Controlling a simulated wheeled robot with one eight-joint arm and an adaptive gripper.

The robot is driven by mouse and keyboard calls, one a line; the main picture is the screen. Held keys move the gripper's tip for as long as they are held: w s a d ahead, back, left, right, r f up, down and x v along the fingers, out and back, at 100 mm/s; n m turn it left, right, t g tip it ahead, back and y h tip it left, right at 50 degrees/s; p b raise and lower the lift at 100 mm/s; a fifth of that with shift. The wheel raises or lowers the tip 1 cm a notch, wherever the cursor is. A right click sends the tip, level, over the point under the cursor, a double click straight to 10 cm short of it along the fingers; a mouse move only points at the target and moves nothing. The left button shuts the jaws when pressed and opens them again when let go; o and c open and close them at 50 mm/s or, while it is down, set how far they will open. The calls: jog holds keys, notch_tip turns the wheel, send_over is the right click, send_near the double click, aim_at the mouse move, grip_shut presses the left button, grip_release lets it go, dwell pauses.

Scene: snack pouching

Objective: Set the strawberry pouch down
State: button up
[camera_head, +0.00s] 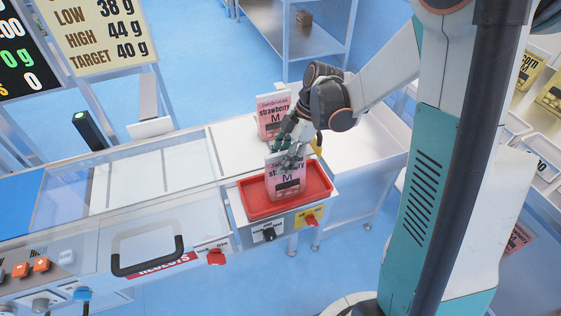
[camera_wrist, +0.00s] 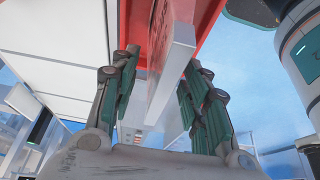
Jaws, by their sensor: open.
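A pink strawberry pouch (camera_head: 284,181) stands upright in the red tray (camera_head: 241,203). My gripper (camera_head: 291,156) is at the top of this pouch, with its fingers open on either side. In the wrist view the pouch (camera_wrist: 172,65) shows edge-on between the two open fingers of my gripper (camera_wrist: 158,95), with gaps at both sides. The red tray (camera_wrist: 211,14) shows beyond it. A second pink strawberry pouch (camera_head: 271,110) stands behind, on the white surface, partly hidden by my gripper.
A white conveyor (camera_head: 130,165) runs to the left of the tray. A black handle (camera_head: 148,264) and red knobs (camera_head: 217,257) are along the front. A metal shelf table (camera_head: 290,30) stands at the back. White bins with yellow pouches (camera_head: 552,94) are at the right.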

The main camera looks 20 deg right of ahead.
jog(key=p+v, duration=0.2)
jog(key=v, duration=0.7)
jog(key=shift+d+r+p, duration=0.1)
jog(key=shift+r+p, duration=0.15)
jog(key=shift+p, duration=0.1)
dwell(1.4)
